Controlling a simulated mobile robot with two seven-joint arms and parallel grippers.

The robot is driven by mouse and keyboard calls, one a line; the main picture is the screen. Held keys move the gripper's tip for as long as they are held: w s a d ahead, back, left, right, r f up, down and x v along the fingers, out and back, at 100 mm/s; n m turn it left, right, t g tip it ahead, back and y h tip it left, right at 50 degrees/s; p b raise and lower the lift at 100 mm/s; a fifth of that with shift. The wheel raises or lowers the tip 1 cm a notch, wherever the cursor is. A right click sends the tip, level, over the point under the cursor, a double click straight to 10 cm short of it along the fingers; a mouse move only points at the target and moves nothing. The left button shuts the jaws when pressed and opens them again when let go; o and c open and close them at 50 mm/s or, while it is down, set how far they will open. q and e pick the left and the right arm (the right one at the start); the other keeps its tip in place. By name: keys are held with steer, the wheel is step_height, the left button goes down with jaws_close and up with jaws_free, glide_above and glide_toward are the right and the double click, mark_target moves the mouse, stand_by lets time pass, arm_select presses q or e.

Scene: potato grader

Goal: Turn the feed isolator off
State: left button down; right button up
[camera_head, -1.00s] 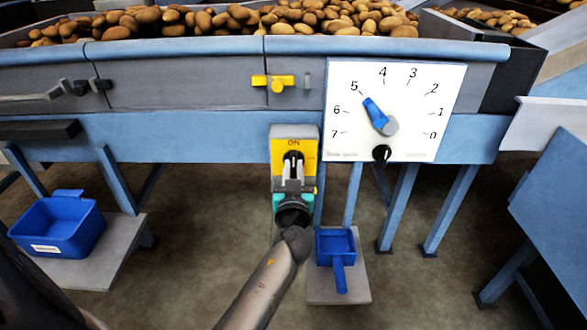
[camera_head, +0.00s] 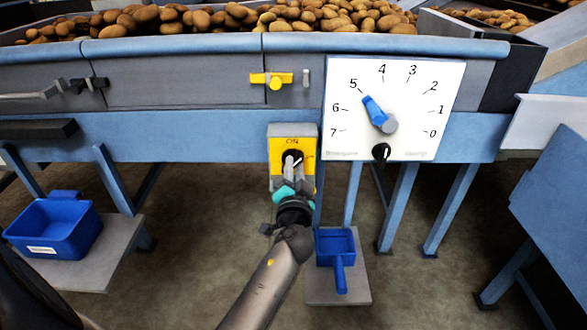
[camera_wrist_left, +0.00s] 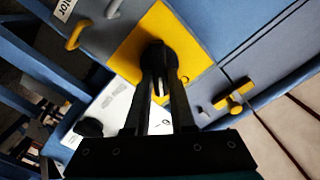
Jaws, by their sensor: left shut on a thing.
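The feed isolator is a yellow plate (camera_head: 306,183) on a grey box under the conveyor edge, with "ON" printed at its top. Its black knob (camera_wrist_left: 158,54) shows in the left wrist view between my fingers. My left gripper (camera_head: 291,162) is shut on this knob, its fingers pointing at the plate. The gripper is rolled, so the plate (camera_wrist_left: 190,35) looks slanted in the left wrist view. My fingers hide much of the knob and the lower plate, so I cannot read its exact setting. My right gripper is in neither view.
A white dial panel (camera_head: 435,75) numbered 0 to 7 is right of the isolator, its blue pointer (camera_head: 374,110) near 5. A yellow latch (camera_head: 271,80) is above. A blue scoop (camera_head: 335,243) and blue bin (camera_head: 55,228) are below. Potatoes (camera_head: 240,15) lie on top.

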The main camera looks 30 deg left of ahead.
arm_select(q)
steer(key=m, duration=0.3)
steer(key=shift+m, duration=0.4)
steer(key=m, duration=0.2)
steer(key=shift+w+m+p, duration=0.1)
steer(key=shift+m+p, duration=0.2)
steer(key=shift+p, duration=0.05)
steer(key=shift+d+f+m+p, duration=0.15)
steer(key=shift+m+p, duration=0.2)
steer(key=shift+m, duration=1.35)
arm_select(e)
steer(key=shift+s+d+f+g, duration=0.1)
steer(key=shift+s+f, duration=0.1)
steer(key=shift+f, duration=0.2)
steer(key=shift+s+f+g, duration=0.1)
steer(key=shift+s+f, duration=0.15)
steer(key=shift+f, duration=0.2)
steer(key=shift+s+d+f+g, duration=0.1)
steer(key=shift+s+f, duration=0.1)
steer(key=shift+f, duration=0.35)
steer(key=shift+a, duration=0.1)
arm_select(q)
steer(key=c, duration=0.8)
jaws_free()
steer(key=shift+o, duration=0.2)
steer(key=shift+f, duration=0.1)
